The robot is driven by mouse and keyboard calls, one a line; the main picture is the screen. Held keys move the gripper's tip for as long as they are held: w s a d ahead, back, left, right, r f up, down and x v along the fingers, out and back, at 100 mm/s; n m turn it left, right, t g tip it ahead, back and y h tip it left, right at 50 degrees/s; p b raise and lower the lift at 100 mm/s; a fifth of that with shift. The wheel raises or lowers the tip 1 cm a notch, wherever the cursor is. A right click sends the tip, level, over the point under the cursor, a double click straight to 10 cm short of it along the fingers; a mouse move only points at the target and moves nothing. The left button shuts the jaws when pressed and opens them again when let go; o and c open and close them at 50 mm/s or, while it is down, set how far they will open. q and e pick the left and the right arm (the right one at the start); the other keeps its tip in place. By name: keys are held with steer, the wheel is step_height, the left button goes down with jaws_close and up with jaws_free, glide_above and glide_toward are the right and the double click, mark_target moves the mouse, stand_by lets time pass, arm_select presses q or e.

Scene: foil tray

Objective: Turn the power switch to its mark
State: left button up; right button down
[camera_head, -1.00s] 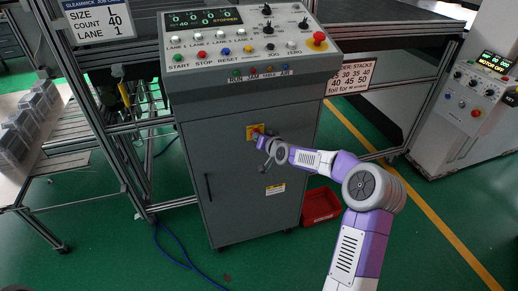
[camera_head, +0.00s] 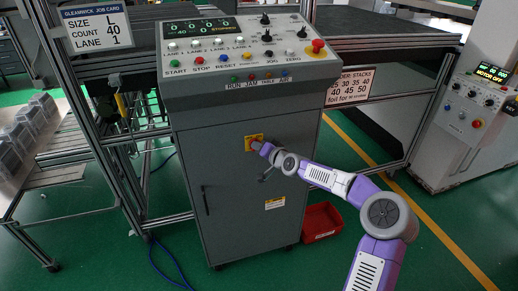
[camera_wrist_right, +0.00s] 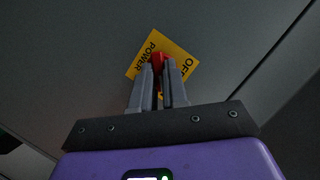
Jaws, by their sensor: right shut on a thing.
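The power switch is a red knob (camera_wrist_right: 159,58) on a yellow plate (camera_head: 253,143) on the front of the grey cabinet (camera_head: 230,185). In the right wrist view the yellow plate (camera_wrist_right: 180,60) shows the words POWER and OFF and sits tilted in the picture. My right gripper (camera_wrist_right: 163,72) is shut on the red knob, with a finger on each side of it. In the head view my right gripper (camera_head: 256,146) is at the plate and hides most of the knob. The mark cannot be made out clearly. My left gripper is not in view.
The control panel (camera_head: 245,60) with buttons, knobs and a red stop button tops the cabinet. A vertical door handle (camera_head: 205,200) is at its left. A red bin (camera_head: 321,222) stands on the floor at right. A job card (camera_head: 95,27) hangs upper left.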

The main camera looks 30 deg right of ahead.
steer(key=c, duration=1.1)
jaws_free()
steer(key=shift+c, duration=0.2)
steer(key=p+v, duration=0.1)
steer(key=v, duration=0.6)
steer(key=shift+s+r+p, duration=0.15)
steer(key=shift+s+p, duration=0.1)
steer(key=shift+p, duration=0.1)
steer(key=s+a+f+n+g+y+p, duration=0.2)
steer(key=s+a+f+g+y, duration=0.15)
steer(key=a+f, duration=0.8)
steer(key=s+a+f+n+g+y+p, duration=0.15)
steer(key=s+a+f+g, duration=0.3)
steer(key=a+f, duration=0.7)
steer(key=s+a+f+n+g+p, duration=0.1)
steer(key=s+a+f+g, duration=0.1)
steer(key=s, duration=0.5)
steer(key=s+a+f+n+g+h+p, duration=0.1)
steer(key=s+a+f+g, duration=0.1)
steer(key=s, duration=0.6)
steer(key=s+a+f+n+g+p, duration=0.1)
steer(key=s+a+f, duration=0.3)
steer(key=s, duration=0.4)
steer(key=shift+f+g+h, duration=0.3)
steer(key=shift+f+g, duration=0.1)
steer(key=shift+g, duration=0.4)
